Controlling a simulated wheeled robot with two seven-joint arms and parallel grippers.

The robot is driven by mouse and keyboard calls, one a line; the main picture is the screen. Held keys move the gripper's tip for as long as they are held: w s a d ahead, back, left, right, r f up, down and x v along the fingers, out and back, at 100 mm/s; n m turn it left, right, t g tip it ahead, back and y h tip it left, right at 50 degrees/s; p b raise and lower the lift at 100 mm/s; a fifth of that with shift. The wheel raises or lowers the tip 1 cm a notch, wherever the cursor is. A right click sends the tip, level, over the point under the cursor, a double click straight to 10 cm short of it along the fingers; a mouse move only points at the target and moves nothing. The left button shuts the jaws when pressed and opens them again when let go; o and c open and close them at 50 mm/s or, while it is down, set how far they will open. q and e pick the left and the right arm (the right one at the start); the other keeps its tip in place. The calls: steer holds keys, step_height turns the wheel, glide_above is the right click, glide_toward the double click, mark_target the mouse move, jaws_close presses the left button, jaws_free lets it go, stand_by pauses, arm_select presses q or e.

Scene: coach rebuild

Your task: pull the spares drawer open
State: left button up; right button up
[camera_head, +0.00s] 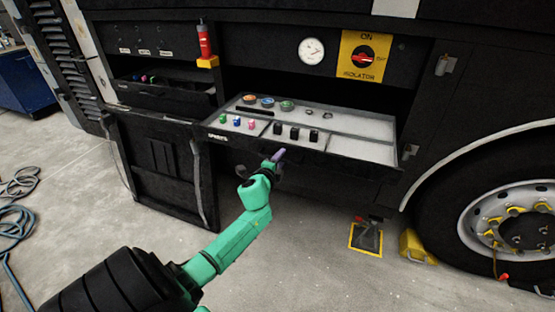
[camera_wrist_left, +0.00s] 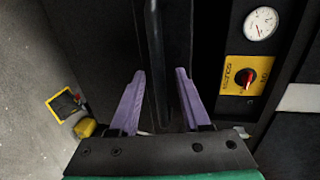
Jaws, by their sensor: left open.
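The spares drawer (camera_head: 360,150) stands out from the dark side of the coach in the head view, its tray showing. In the tray lie round coloured pieces, small coloured blocks and several black blocks. My left gripper (camera_head: 277,157) is just below the drawer's front edge. In the left wrist view its purple fingers (camera_wrist_left: 157,100) are apart. A dark bar (camera_wrist_left: 155,45), seemingly the drawer's handle, runs between them in the picture; I cannot tell whether they touch it. My right gripper is out of view.
Another open drawer (camera_head: 165,97) is at upper left, above a dark hanging panel (camera_head: 165,165). A wheel (camera_head: 510,220) and yellow chock (camera_head: 416,246) stand right. Hoses (camera_head: 15,215) lie left.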

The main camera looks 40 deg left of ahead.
arm_select(q)
steer(key=v, duration=1.4)
steer(key=shift+s, duration=0.2)
steer(key=shift+d, duration=0.1)
